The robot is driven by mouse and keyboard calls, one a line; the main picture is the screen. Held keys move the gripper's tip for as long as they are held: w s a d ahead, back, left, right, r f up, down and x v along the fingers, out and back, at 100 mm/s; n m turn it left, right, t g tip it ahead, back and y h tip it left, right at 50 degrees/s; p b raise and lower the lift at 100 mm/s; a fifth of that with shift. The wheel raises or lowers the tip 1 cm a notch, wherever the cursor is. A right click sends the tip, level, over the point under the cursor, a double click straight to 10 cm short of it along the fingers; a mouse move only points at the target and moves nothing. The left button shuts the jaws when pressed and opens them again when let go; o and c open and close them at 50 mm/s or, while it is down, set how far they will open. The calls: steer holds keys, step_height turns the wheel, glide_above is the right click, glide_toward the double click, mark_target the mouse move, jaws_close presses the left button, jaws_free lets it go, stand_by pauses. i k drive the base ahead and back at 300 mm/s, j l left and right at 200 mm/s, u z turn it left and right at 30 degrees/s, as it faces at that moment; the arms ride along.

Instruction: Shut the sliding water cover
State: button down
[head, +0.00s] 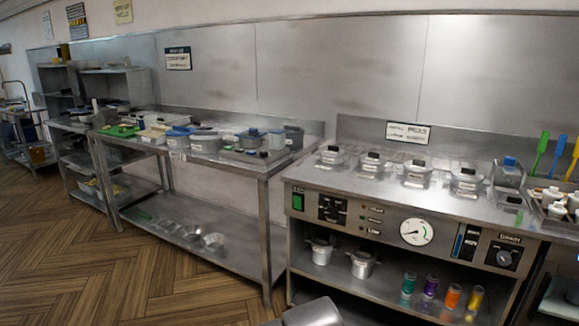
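I cannot make out a sliding water cover for certain. The steel range (370,192) at the right has a front panel with a green switch (298,201), a round white gauge (416,232) and dark knobs. Between the gauge and the right knob is a narrow upright dark panel with a blue strip (458,243); its lettering is too small to read, and I cannot tell whether it is a cover or whether it stands open or shut. A grey rounded part at the bottom edge looks like my own arm. My gripper's fingers do not show.
Several lidded pots (416,173) stand on the range top. Pots and coloured jars (452,297) sit on its lower shelf. A steel table (235,162) with containers stands to the left. The wooden floor (130,270) at lower left is clear.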

mark_target(513, 199)
steer(key=z, duration=1.35)
